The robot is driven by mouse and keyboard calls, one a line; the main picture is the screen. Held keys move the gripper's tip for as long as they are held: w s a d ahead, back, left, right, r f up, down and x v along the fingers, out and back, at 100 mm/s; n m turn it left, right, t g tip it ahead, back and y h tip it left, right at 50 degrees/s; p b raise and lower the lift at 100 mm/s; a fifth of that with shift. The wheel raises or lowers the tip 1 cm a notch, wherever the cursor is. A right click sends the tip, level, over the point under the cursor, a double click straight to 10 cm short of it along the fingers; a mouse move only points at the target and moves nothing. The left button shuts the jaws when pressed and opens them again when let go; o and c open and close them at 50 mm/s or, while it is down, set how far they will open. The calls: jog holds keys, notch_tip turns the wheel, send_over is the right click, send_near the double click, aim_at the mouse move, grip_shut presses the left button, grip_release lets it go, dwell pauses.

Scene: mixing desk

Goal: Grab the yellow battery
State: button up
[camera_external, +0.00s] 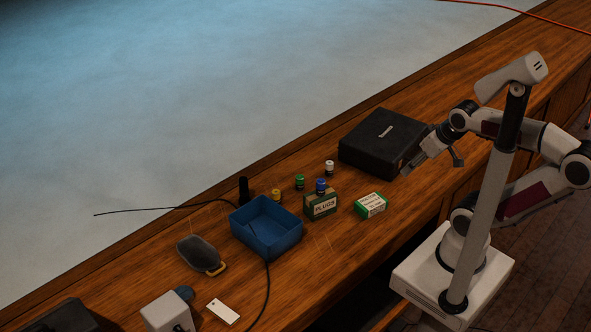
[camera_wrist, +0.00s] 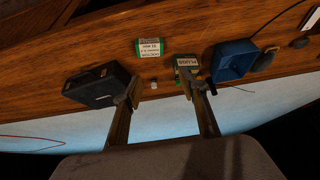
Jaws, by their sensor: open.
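A small yellow battery (camera_external: 276,196) stands on the wooden desk in the external view, just behind the blue bin and partly hidden by its rim. A green battery (camera_external: 299,183), a blue one (camera_external: 320,186) and a white one (camera_external: 329,167) stand in a row to its right. My gripper (camera_external: 430,163) is open and empty, above the desk's front edge by the black case, well right of the yellow battery. In the wrist view my gripper (camera_wrist: 160,94) shows its two fingers spread apart. I cannot make out the yellow battery there.
A blue bin (camera_external: 283,241), a green PLUGS box (camera_external: 321,205) and a green-white box (camera_external: 370,205) stand near the batteries.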

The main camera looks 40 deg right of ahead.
jog(key=w+d+r+n+t+h, duration=0.1)
jog(key=w+d+r+t, duration=0.15)
jog(key=w, duration=0.75)
jog(key=w+d+r+t+h, duration=0.1)
jog(key=w+d+r, duration=0.25)
jog(key=w, duration=0.65)
jog(key=w+a+f+n+t+y, duration=0.1)
jog(key=w+f+n+t+y, duration=0.2)
jog(key=w, duration=1.4)
jog(key=w+a+f+n+g+y, duration=0.1)
jog(key=w+a+f+n+y, duration=0.45)
jog(key=w+a+f, duration=0.4)
jog(key=s+a+f+n+g+y, duration=0.1)
jog(key=s+f+g+y, duration=0.1)
jog(key=f, duration=0.3)
jog(key=s+a+f+n+g+y, duration=0.1)
jog(key=s+a+f+g+y, duration=0.1)
jog(key=f, duration=0.4)
jog(key=s+a+f+n+g+y, duration=0.2)
jog(key=s+f, duration=0.1)
jog(key=f, duration=0.2)
jog(key=shift+s+f, duration=0.15)
jog(key=shift+f, duration=0.15)
